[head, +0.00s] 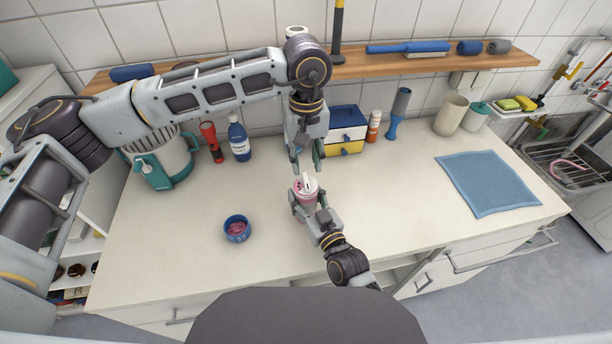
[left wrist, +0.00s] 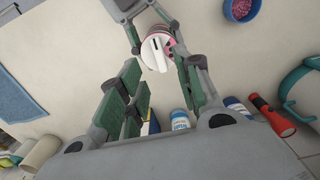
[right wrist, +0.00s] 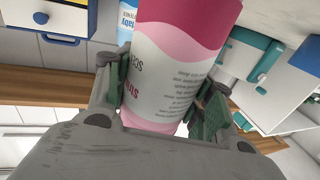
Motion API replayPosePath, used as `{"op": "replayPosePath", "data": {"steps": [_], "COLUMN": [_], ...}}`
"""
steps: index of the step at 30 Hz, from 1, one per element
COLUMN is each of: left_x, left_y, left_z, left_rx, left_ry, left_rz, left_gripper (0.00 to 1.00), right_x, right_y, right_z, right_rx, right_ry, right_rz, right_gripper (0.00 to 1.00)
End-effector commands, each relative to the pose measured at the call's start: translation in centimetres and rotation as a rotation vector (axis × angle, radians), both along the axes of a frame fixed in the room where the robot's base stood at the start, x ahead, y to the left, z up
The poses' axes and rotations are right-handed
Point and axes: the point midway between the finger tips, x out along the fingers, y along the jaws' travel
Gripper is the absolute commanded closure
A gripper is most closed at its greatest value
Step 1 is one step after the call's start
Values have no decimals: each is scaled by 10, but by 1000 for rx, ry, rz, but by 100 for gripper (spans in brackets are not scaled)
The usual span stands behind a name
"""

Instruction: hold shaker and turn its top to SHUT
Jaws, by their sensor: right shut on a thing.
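The shaker (head: 305,193) has a pink-and-white body and a white top with a raised grip bar. In the right wrist view its printed side (right wrist: 170,65) fills the middle. My right gripper (head: 308,203) is shut around its body near the counter's middle. I cannot tell whether its base touches the counter. My left gripper (head: 305,166) is open and empty, just behind and above the shaker top, fingers pointing down. In the left wrist view the white top (left wrist: 157,50) with a dark slot lies beyond the open fingers (left wrist: 162,88). No SHUT mark is readable.
A blue bowl (head: 230,238) with pink contents stands left of the shaker. Behind are a blue bottle (head: 238,140), a red flashlight (head: 212,143) and a small drawer box (head: 347,134). A blue cloth (head: 487,183) lies right. The counter between is clear.

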Motion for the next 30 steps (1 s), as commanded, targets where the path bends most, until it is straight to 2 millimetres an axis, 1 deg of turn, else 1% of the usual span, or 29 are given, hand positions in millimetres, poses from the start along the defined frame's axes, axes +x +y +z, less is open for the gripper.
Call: {"op": "replayPosePath", "data": {"steps": [1,9,15,21,29,30], "left_x": [0,0,0,0,0,0], "left_y": [0,0,0,0,0,0], "left_z": [-7,-42,-60,-67,-67,-67], "left_rx": [1,0,-1,-1,-1,-1], "left_ry": [1,0,-1,-1,-1,-1], "left_rz": [0,-1,0,-1,-1,-1], "left_gripper": [66,66,66,66,66,71], "right_x": [0,0,0,0,0,0], "right_y": [0,0,0,0,0,0], "right_z": [-1,-1,-1,-1,-1,-1], "right_rx": [0,0,0,0,0,0], "right_ry": [2,2,2,2,2,2], "right_rz": [1,1,1,1,1,1], "right_gripper": [74,74,74,74,74,74]}}
